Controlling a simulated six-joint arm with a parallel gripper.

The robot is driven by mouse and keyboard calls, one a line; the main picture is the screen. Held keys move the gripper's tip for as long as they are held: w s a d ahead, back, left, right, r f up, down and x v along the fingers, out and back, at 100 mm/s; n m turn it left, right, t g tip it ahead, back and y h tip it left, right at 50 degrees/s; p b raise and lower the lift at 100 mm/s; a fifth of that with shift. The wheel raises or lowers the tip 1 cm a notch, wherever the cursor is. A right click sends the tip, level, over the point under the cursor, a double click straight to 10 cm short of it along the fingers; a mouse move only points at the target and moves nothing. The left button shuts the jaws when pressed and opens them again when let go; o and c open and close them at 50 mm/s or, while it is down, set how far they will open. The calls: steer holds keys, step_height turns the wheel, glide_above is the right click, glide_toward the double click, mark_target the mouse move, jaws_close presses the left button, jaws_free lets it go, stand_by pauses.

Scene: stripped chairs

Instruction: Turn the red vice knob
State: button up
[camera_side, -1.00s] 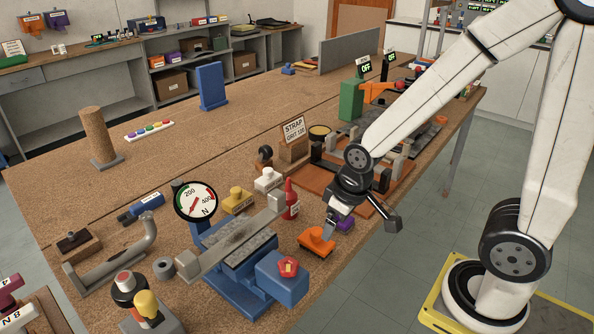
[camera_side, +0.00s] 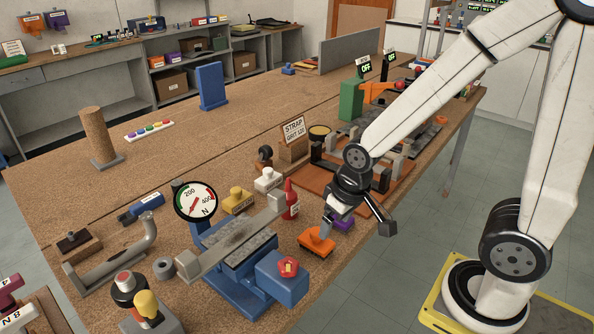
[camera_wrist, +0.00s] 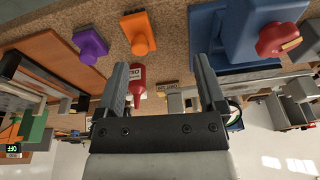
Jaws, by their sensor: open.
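The red vice knob (camera_side: 288,267) with its yellow mark sits on the near end of the blue vice (camera_side: 283,286). A grey bar lies in the vice's jaws. In the wrist view the knob (camera_wrist: 278,40) is at the upper right, outside my jaws, beside the blue vice body (camera_wrist: 222,38).
An orange block (camera_side: 310,245) and a purple block (camera_side: 344,224) are close to my gripper. A red bottle (camera_side: 290,203) stands behind the vice. A round gauge (camera_side: 196,201) stands at the vice's far side. The bench's front edge runs just below.

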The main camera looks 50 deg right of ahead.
step_height(320, 180, up, 5)
steer(key=m+g, duration=0.2)
steer(key=m, duration=0.9)
glide_above(288, 264)
steer(key=d, duration=0.1)
steer(key=shift+d, duration=0.1)
steer(key=shift+a+r+m, duration=0.4)
steer(key=shift+a+m, duration=0.25)
steer(key=shift+m, duration=0.25)
steer(key=shift+f, duration=0.15)
steer(key=shift+f, duration=3.8)
jaws_close()
